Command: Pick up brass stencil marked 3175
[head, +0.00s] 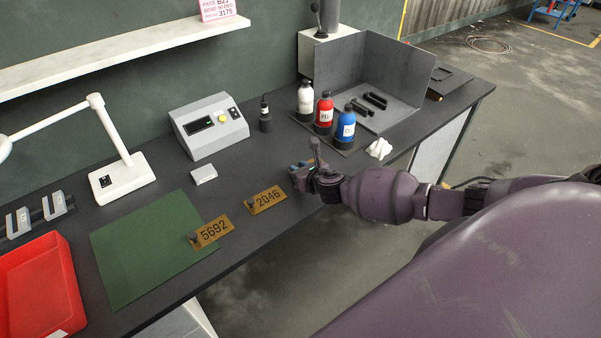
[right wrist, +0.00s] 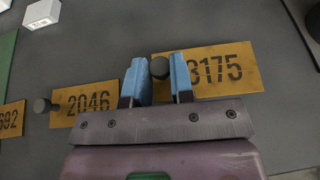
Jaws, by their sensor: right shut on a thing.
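The brass stencil marked 3175 (right wrist: 225,72) shows in the right wrist view, its first digit partly covered by a blue finger. Its dark knob (right wrist: 160,68) sits between the two blue fingers of my right gripper (right wrist: 162,76), which is shut on it. I cannot tell whether the plate is off the bench. In the head view my right gripper (head: 303,176) is at the bench's front edge and hides this stencil. The stencil marked 2046 (head: 266,200) lies just left of it, and the one marked 5692 (head: 211,233) lies farther left. My left gripper is not in view.
A green mat (head: 140,245) and a red tray (head: 40,290) are at left. White, red (head: 324,112) and blue (head: 346,125) bottles stand behind my right gripper. A grey box with a display (head: 208,126) and a small white block (head: 204,175) are farther back.

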